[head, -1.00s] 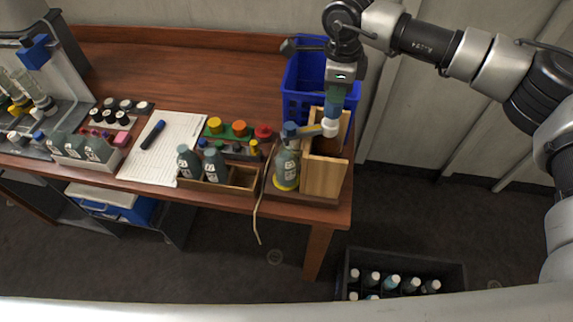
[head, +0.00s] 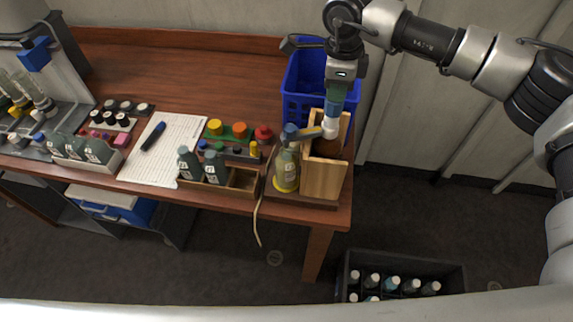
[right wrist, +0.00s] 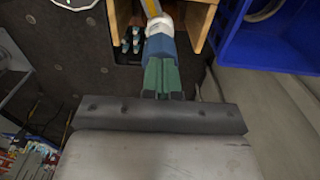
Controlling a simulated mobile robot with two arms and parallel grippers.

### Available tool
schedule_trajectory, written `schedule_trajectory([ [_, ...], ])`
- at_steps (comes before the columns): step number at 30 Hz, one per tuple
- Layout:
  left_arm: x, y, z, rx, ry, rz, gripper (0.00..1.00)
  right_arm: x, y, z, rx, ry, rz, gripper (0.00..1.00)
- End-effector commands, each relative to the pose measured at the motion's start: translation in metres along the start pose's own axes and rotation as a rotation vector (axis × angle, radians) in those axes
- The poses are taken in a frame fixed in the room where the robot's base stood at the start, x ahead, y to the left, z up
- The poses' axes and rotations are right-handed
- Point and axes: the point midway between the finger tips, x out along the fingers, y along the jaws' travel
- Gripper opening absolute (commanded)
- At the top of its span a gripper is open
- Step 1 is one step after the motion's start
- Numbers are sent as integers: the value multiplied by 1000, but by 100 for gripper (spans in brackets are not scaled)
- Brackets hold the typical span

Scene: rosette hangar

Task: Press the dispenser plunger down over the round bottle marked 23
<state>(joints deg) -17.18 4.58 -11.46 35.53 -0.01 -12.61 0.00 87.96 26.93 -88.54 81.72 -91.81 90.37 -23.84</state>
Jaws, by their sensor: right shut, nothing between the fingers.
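The dispenser is a wooden box (head: 322,180) at the desk's right end, with a brown container inside. A white plunger head (head: 329,130) tops it, and its spout (head: 305,134) reaches left over a round clear bottle (head: 286,172). The bottle stands upright with yellow liquid in it; its label is too small to read. My right gripper (head: 332,117) is shut and empty, its fingertips down against the plunger head. In the right wrist view the shut blue and green fingers (right wrist: 160,50) meet the white head (right wrist: 158,25). My left gripper is not in view.
A blue crate (head: 301,100) stands right behind the dispenser. A wooden rack (head: 241,180) with dark bottles, coloured caps (head: 240,129) and a paper sheet (head: 165,160) lie to the left. A dark crate of bottles (head: 400,263) is on the floor.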

Motion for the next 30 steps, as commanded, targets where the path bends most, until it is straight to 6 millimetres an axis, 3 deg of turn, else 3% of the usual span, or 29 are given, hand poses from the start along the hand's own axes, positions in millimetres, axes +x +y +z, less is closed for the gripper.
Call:
schedule_trajectory([
  [24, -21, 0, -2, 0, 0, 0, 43, -52, 0, 0, 1, -2, -3, 0],
  [30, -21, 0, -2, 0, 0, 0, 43, -55, 0, 0, 1, -1, -2, 0],
])
